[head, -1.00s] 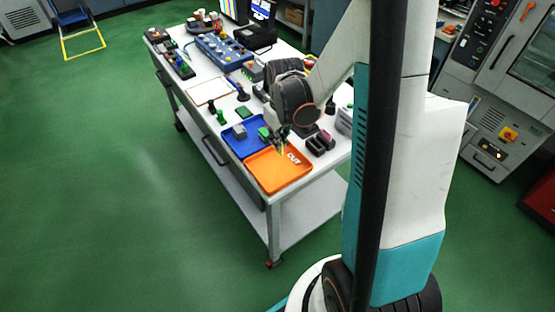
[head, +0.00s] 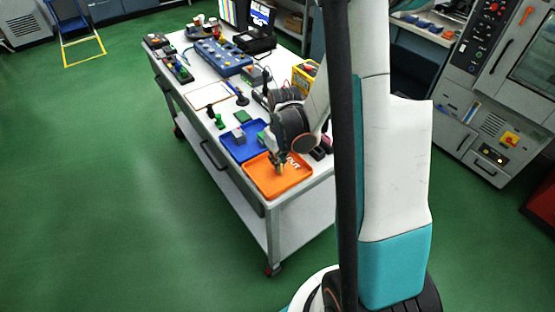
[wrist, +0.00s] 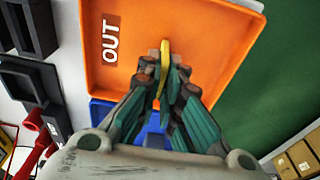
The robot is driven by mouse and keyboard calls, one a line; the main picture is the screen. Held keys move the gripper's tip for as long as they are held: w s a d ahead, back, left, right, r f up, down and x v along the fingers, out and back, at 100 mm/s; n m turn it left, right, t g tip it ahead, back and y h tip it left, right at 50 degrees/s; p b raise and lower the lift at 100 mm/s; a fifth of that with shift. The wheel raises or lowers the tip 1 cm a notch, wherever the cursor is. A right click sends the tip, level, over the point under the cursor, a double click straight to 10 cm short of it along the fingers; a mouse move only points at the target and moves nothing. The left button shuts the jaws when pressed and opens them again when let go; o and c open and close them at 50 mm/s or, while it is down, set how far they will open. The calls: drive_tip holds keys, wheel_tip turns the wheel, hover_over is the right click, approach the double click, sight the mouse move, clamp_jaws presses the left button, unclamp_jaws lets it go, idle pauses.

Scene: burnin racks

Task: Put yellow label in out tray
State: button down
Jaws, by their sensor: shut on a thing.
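The yellow label (wrist: 164,60) is a thin yellow strip pinched between the fingertips of my gripper (wrist: 165,72) in the wrist view. The out tray (wrist: 215,30) is orange, with "OUT" in white letters on a dark patch. The label is over the tray's floor; I cannot tell whether it touches it. In the head view my gripper (head: 281,168) is above the orange tray (head: 265,186) at the near end of the cart, and the label is barely visible there.
A blue tray (head: 231,150) with a grey and a green block adjoins the orange tray. Dark holders (wrist: 30,80) stand beside the orange tray in the wrist view. A blue box with knobs (head: 222,56) sits farther back on the cart. Green floor lies beyond the cart edge.

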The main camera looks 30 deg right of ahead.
drive_tip(key=c, duration=1.8)
unclamp_jaws()
drive_tip(key=shift+f, duration=0.1)
drive_tip(key=r+p, duration=0.1)
drive_tip(key=r, duration=0.3)
drive_tip(key=s+r+p, duration=0.1)
drive_tip(key=r, duration=0.3)
drive_tip(key=r+p, duration=0.2)
drive_tip(key=r, duration=0.2)
drive_tip(key=shift+s+r, duration=0.1)
drive_tip(key=shift+s, duration=0.15)
